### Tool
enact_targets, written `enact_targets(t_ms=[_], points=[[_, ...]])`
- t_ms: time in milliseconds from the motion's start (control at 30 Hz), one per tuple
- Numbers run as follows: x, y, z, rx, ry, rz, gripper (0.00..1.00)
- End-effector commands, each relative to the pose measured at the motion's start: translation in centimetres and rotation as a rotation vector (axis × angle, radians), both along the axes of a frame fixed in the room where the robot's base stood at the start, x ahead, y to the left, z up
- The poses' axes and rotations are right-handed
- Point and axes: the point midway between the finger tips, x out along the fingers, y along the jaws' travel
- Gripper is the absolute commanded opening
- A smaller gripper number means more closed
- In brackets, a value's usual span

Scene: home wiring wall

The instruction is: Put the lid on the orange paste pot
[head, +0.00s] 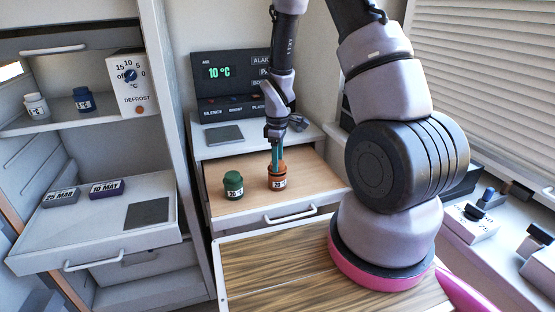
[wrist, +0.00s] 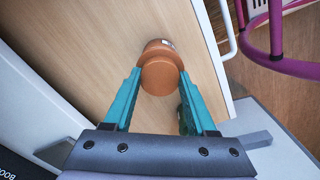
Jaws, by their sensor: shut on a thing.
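The orange paste pot (head: 277,184) stands upright on the wooden surface of an open drawer, with a label on its front. My gripper (head: 277,168) points down directly over it. In the wrist view its two teal fingers (wrist: 160,73) are closed on the sides of an orange round lid (wrist: 161,80). The orange pot (wrist: 158,46) shows just beyond the lid, with a bit of its label in sight. The lid is at the pot's mouth, but I cannot tell if it is seated or slightly above.
A green lidded pot (head: 234,186) stands close left of the orange pot. The drawer (head: 240,208) has a front handle. An alarm panel (head: 225,80) stands behind. At left, an open cabinet holds two small pots, a defrost dial (head: 130,78) and date blocks (head: 106,189).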

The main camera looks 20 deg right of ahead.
Motion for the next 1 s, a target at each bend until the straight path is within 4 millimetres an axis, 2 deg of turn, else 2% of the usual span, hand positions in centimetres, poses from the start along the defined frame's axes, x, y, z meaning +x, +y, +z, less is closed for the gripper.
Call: enact_targets(t_ms=[500,533,600,1000], points=[[0.0,0.0,-1.3,0.0,0.0,0.0,0.04],[0.0,0.0,-1.3,0.0,0.0,0.0,0.65],[0.0,0.0,-1.3,0.0,0.0,0.0,0.91],[0.1,0.0,-0.7,0.0,-0.004,0.0,0.92]])
